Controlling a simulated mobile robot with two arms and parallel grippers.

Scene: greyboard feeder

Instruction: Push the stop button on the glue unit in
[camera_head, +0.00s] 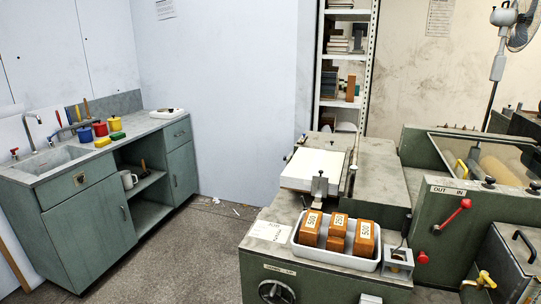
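A green machine (432,207) with an "OUT IN" label stands at the right, with rollers (500,168) behind a raised frame. I cannot tell for sure that it is the glue unit. A lever with a red ball (466,203) slants across its front panel. A small red round knob (422,257) sits lower, near the corner of the feeder table; it looks like a push button, but no stop marking is readable. Neither of my grippers is in view.
The feeder table (265,252) bears a white tray (372,265) of numbered wooden blocks and a white board stack (313,168). A dark green box with a handle (510,262) stands at the lower right.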

